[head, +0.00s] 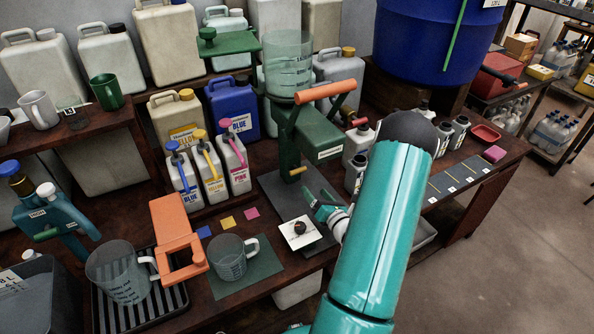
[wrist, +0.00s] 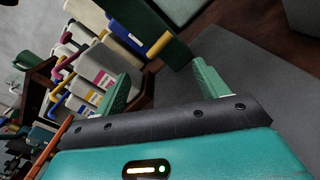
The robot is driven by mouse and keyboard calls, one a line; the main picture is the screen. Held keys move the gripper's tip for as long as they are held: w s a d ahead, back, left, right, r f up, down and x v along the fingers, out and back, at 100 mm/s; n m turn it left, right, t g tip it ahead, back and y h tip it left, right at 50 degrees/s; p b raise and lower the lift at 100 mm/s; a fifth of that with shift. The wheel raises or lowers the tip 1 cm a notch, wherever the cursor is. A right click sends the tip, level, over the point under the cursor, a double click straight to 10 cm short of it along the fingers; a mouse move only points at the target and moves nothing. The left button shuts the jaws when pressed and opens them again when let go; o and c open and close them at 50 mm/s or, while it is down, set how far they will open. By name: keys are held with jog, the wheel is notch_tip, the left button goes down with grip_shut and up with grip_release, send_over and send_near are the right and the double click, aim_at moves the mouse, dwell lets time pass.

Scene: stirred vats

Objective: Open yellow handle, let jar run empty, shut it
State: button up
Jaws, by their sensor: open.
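A clear graduated jar (head: 289,62) sits on top of a green stand (head: 287,135); I cannot tell how much liquid it holds. A small yellow handle (head: 297,171) sticks out low on the stand. In the wrist view the yellow handle (wrist: 159,44) shows beyond the fingertips, against the dark green stand. My gripper (head: 318,203) is open and empty. In the head view it is just below and right of the yellow handle, apart from it. In the wrist view its two green fingers (wrist: 163,80) are spread wide. The spout under the jar is not clear.
A larger orange lever (head: 325,91) juts from the stand's upper part. A white card with a dark knob (head: 299,230) lies near my gripper. Blue, yellow and pink dye bottles (head: 209,170) stand left. A clear mug (head: 230,260) sits on a green mat; an orange clamp (head: 176,240) is beside it.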

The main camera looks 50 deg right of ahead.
aim_at(299, 170)
jog(key=x, duration=1.2)
jog(key=shift+w, duration=0.15)
